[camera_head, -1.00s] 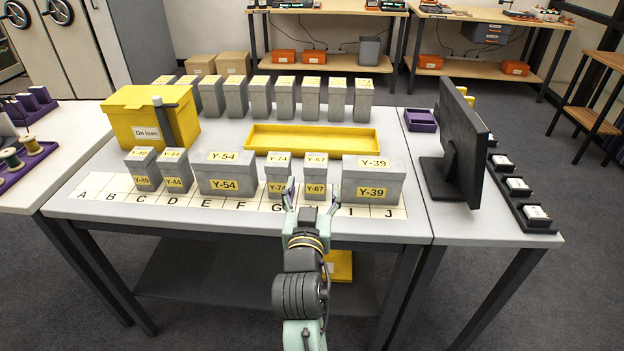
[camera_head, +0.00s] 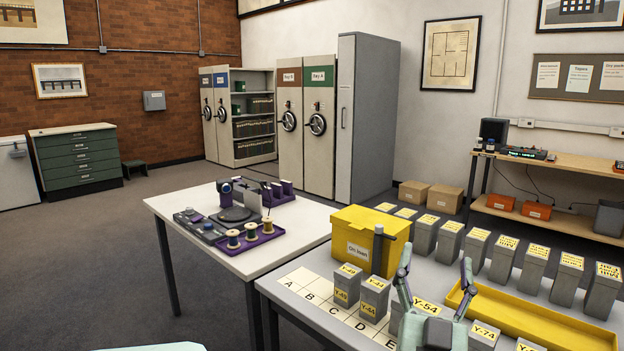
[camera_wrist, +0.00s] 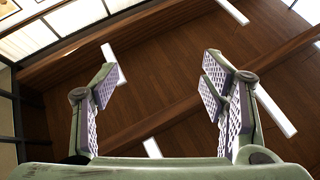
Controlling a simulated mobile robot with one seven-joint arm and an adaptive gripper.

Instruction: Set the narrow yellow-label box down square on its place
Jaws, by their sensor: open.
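Several narrow grey boxes with yellow labels stand upright on the lettered strip (camera_head: 293,284): Y-49 (camera_head: 347,284), Y-44 (camera_head: 374,298) and Y-74 (camera_head: 484,336). Another narrow box is cut off by the bottom edge. The wider Y-54 box (camera_head: 397,316) stands between Y-44 and Y-74, partly hidden behind my gripper (camera_head: 436,260). My gripper is open and empty, fingers up, in front of Y-54 in the head view. In the wrist view my gripper (camera_wrist: 162,75) has nothing between its fingers and faces the ceiling. Which narrow box is meant I cannot tell.
A yellow "On loan" box (camera_head: 357,243) stands behind Y-49. A long yellow tray (camera_head: 560,328) lies behind the boxes, with a row of grey boxes (camera_head: 535,268) beyond. A white side table (camera_head: 180,215) holds spools at left. Open floor (camera_head: 80,270) lies further left.

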